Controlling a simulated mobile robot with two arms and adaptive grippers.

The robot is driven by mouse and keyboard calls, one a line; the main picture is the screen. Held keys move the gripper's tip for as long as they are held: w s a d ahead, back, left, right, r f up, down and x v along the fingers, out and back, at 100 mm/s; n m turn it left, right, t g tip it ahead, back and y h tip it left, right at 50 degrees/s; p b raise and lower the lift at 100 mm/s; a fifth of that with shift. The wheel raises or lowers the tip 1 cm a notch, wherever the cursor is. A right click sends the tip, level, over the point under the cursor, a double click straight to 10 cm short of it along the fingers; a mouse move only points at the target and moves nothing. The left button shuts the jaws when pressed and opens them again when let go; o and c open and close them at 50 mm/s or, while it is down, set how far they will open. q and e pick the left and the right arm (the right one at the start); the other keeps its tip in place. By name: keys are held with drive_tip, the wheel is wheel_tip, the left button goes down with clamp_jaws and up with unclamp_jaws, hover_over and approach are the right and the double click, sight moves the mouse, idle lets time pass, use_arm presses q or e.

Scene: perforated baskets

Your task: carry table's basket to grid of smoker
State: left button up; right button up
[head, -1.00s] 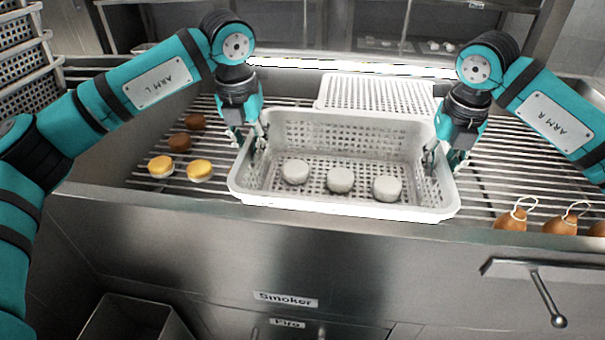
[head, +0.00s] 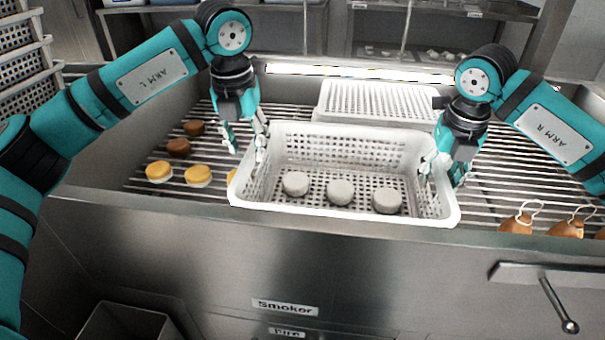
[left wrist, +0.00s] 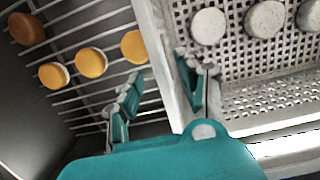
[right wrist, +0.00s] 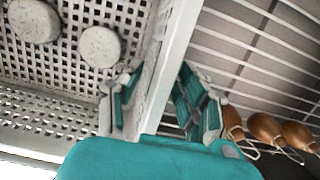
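The white perforated basket (head: 345,213) rests on the metal grid of the smoker (head: 480,180), near its front edge, with three pale round pieces inside (head: 340,191). My left gripper (head: 247,155) is open at the basket's left wall. In the left wrist view one finger is over the basket, the other outside over the grid, with the rim (left wrist: 158,55) between. My right gripper (head: 441,176) is open at the right wall. In the right wrist view its fingers stand apart on either side of the rim (right wrist: 170,75).
Another perforated basket or lid (head: 375,100) is behind. Yellow-topped pieces (head: 199,176) and brown pieces (head: 178,147) lie on the grid at left. Brown tied pieces (head: 517,222) lie at right. A handle (head: 545,290) protrudes in front.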

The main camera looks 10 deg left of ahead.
use_arm(q)
wheel_tip(320, 180, up, 8)
drive_tip(key=s, duration=0.1)
drive_tip(key=shift+s+r, duration=0.15)
drive_tip(key=shift+r, duration=0.1)
use_arm(e)
wheel_tip(320, 180, up, 12)
drive_tip(key=s, duration=0.2)
drive_tip(key=shift+w, duration=0.1)
